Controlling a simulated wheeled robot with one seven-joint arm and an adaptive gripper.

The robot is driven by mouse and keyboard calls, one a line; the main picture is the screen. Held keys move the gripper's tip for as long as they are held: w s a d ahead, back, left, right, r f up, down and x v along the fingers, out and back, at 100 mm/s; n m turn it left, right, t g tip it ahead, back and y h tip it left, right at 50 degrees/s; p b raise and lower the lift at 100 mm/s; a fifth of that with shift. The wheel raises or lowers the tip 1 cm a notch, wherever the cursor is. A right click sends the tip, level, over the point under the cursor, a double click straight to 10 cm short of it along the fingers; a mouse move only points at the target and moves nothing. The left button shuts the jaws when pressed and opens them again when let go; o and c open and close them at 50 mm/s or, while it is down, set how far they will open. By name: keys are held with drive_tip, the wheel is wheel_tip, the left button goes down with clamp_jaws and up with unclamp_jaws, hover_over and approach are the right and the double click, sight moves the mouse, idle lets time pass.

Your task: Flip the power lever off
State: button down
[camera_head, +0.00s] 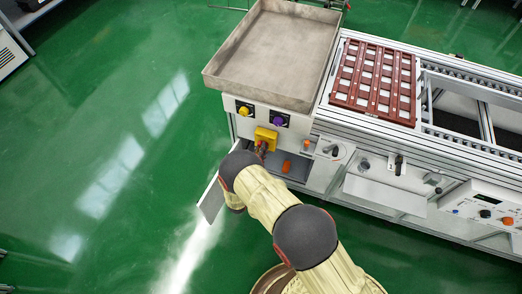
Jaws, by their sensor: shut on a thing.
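A yellow block (266,136), which looks like the power switch housing, is on the front of the grey-white cabinet, below the yellow and purple knobs. A small dark, reddish shape below it looks like the power lever, but it is too small to make out its position. My arm reaches up from the lower right. My gripper (261,151) is at the lever, just below the yellow block, and is shut on it. The dark wrist joint hides most of the fingers.
A grey cabinet door (211,201) hangs open left of my wrist. An orange part (286,166) sits in the open compartment. A metal tray (272,52) tops the cabinet. A conveyor with a red-brown grid tray (375,82) runs right. Green floor at left is clear.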

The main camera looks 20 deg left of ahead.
drive_tip(key=shift+a+n, duration=0.1)
drive_tip(key=shift+n, duration=0.7)
drive_tip(key=c, duration=1.9)
unclamp_jaws()
drive_tip(key=shift+o, duration=0.5)
drive_tip(key=s+a, duration=0.1)
drive_tip(key=s, duration=1.1)
